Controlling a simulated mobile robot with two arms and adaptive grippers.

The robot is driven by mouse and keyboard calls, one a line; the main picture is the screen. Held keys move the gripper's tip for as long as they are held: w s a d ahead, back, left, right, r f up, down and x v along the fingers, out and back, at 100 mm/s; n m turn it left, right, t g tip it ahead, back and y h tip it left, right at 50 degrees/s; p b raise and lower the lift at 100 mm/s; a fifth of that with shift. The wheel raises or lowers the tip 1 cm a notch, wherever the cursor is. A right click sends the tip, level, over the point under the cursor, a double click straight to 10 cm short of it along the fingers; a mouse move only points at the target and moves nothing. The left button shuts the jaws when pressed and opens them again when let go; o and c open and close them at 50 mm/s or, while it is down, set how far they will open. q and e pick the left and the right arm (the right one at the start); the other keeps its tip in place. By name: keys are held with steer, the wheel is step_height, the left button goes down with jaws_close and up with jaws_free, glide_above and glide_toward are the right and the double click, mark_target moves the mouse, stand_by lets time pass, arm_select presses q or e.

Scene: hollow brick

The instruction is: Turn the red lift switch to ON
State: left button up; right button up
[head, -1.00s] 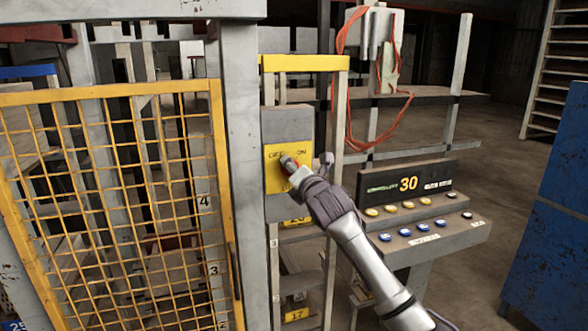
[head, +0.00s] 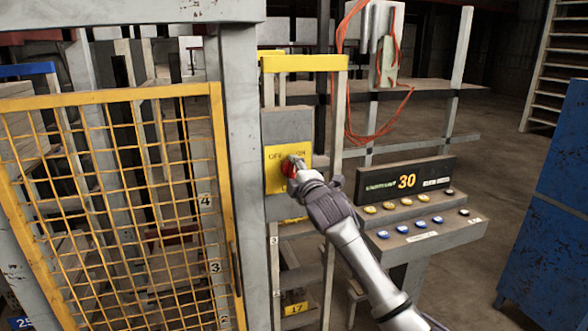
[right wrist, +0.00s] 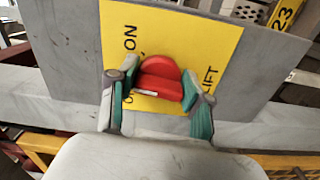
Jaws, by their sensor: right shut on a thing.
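The red lift switch (head: 287,168) sits on a yellow plate (head: 273,182) marked OFF at left and ON at right. The plate is on a grey box (head: 287,122) beside the mesh gate. My right gripper (head: 293,164) is at the switch and partly covers it and the ON lettering in the head view. In the right wrist view, the red switch (right wrist: 162,80) lies between the teal pads of the right gripper (right wrist: 160,92), which is shut on it. The switch's exact angle is hard to tell. My left gripper is not in view.
A yellow mesh gate (head: 120,200) and grey post (head: 243,150) stand left of the switch. A console (head: 430,225) with buttons and a display reading 30 stands to the right. An orange cable (head: 352,120) hangs behind. A blue cabinet (head: 560,220) is at far right.

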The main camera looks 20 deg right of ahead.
steer(key=m, duration=0.4)
steer(key=shift+f+m+p, duration=0.15)
steer(key=shift+m+p, duration=0.15)
steer(key=shift+a+f+m, duration=0.1)
steer(key=shift+m, duration=1.3)
steer(key=o, duration=1.2)
steer(key=shift+c, duration=0.2)
steer(key=shift+s, duration=0.1)
steer(key=s, duration=1.1)
steer(key=shift+s+d, duration=0.25)
steer(key=shift+s, duration=0.15)
